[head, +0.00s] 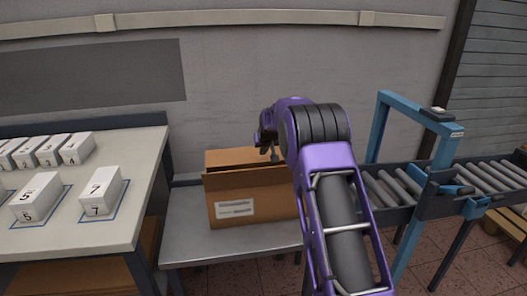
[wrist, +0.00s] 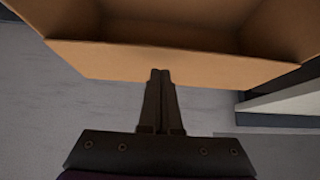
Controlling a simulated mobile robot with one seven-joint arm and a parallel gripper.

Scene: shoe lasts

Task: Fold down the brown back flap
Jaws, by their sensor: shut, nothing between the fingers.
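The brown cardboard box (head: 255,195) stands on a grey metal table, with a white label on its front. A brown panel, seemingly the back flap (head: 228,158), rises at the rear of the box. My gripper (head: 275,158) points down at the rear of the box, partly hidden by my purple arm. In the wrist view, my gripper (wrist: 161,74) is shut and empty. Its fingertips overlap the outer edge of a tan cardboard strip, seemingly the same back flap (wrist: 110,60). I cannot tell whether they touch it. The open box interior lies beyond. My arm hides the box's right side.
A white-topped table (head: 120,220) with numbered white boxes stands at left. A roller conveyor (head: 395,190) with a blue frame (head: 385,125) stands at right. The grey table (head: 185,240) has free room left of the box. A wall rises behind.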

